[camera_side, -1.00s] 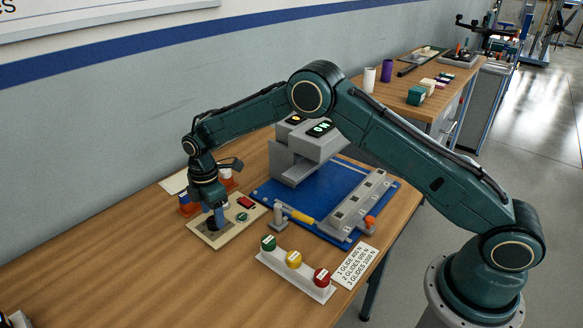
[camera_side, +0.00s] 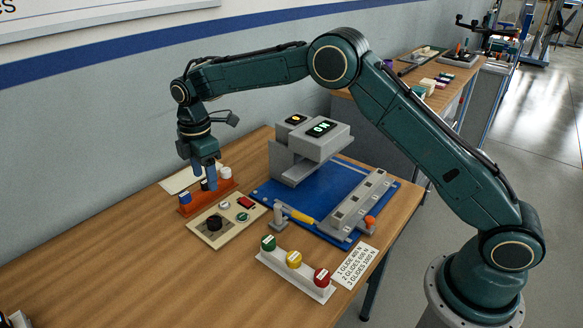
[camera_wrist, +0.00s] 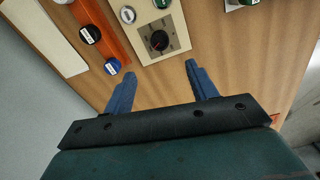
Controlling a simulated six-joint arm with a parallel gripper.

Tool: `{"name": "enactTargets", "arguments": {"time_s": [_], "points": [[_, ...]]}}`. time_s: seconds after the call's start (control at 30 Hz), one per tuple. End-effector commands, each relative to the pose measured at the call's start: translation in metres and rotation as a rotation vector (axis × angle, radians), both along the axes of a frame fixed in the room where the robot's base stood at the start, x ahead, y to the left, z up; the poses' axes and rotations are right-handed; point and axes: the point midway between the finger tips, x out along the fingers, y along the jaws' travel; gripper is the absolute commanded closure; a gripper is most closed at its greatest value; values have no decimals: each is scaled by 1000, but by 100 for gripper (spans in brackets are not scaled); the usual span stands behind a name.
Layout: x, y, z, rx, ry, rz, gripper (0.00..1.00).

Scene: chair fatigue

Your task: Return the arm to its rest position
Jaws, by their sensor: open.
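The beige control panel (camera_side: 230,228) has a black knob (camera_side: 214,223), a green button (camera_side: 242,217) and a red switch (camera_side: 246,202). The knob (camera_wrist: 158,40) shows in the wrist view, ahead of the fingers and apart from them.
An orange rack (camera_side: 188,208) with capped pieces stands close behind my gripper. A grey machine (camera_side: 312,140) with a lit "ON" display stands on a blue base (camera_side: 266,190). A white strip (camera_side: 318,290) carries green, yellow and red knobs. The table's left front is mostly clear.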

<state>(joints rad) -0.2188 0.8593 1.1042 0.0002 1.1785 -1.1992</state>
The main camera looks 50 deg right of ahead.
Motion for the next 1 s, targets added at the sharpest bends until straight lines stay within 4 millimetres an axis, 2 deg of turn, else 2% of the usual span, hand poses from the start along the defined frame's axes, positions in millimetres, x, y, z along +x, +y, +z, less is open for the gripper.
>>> {"name": "enactTargets", "arguments": {"time_s": [0.3,0.47,0.67,1.0], "points": [[0,0,1,0,-1,-2,43],[-4,-3,10,3,-10,-25,43],[-17,-14,41,10,-39,-104,43],[-65,-42,110,37,-109,-320,43]]}}
